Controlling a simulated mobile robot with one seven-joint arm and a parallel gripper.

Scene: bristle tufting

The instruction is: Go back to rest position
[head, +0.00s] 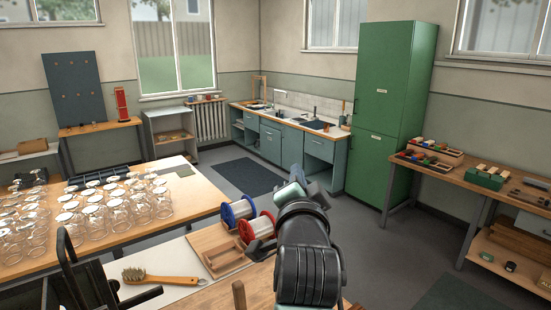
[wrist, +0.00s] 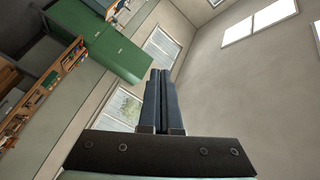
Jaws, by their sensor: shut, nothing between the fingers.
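My gripper (wrist: 161,78) is shut and empty in the wrist view. Its two dark fingers lie against each other, with bare wall and windows beyond them. In the head view my dark arm rises from the bottom over the front bench, and my fingertips cannot be made out behind it. A brush with a wooden handle (head: 166,279) lies on the pale bench top, left of my arm. A blue-flanged spool (head: 238,211) and a red-flanged spool (head: 257,229) stand by a wooden block (head: 217,251), close to the left of my arm.
Several upturned glasses stand on the left table (head: 186,205). A dark clamp-like frame (head: 84,281) stands at the lower left. A tall green cabinet (head: 392,105) is at the back, and a workbench (head: 460,178) with parts is at right. The grey floor between is mostly open.

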